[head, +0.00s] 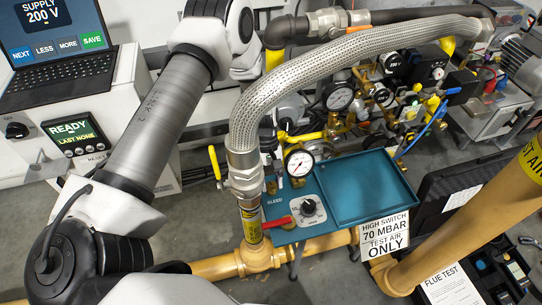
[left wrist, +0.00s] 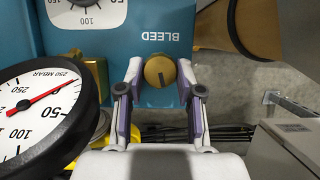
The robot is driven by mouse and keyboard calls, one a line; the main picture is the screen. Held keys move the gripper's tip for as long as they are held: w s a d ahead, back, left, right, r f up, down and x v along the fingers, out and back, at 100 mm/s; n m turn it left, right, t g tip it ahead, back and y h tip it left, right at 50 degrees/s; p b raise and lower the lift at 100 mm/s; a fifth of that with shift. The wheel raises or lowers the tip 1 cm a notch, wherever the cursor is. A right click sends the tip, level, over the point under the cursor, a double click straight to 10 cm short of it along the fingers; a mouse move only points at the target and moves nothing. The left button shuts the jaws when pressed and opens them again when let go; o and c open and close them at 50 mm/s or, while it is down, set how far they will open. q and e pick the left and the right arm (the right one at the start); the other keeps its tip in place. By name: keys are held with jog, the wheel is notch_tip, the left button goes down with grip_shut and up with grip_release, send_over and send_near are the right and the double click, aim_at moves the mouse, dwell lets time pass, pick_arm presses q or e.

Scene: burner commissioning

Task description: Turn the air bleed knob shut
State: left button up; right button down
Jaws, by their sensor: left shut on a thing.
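The air bleed knob (left wrist: 159,71) is a round brass-coloured knob with a dark line on its face, on the teal panel (left wrist: 120,75) beside the word BLEED. My left gripper (left wrist: 160,69) has one finger on each side of the knob and is shut on it. In the head view my left arm comes in from the left, and the hose and fittings hide most of the gripper. The knob cannot be made out there. The teal panel (head: 328,228) shows at the centre. My right gripper is not in view.
A round gauge (left wrist: 38,115) with a red needle stands close to my left gripper. A braided hose (head: 243,115) arches over the panel. A red lever (head: 277,222) and a dial (head: 309,208) are on the panel. A yellow-handled valve (head: 215,163) stands left of the hose.

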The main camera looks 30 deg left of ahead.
pick_arm(q)
jog(key=o, duration=1.2)
jog(key=shift+c, duration=0.2)
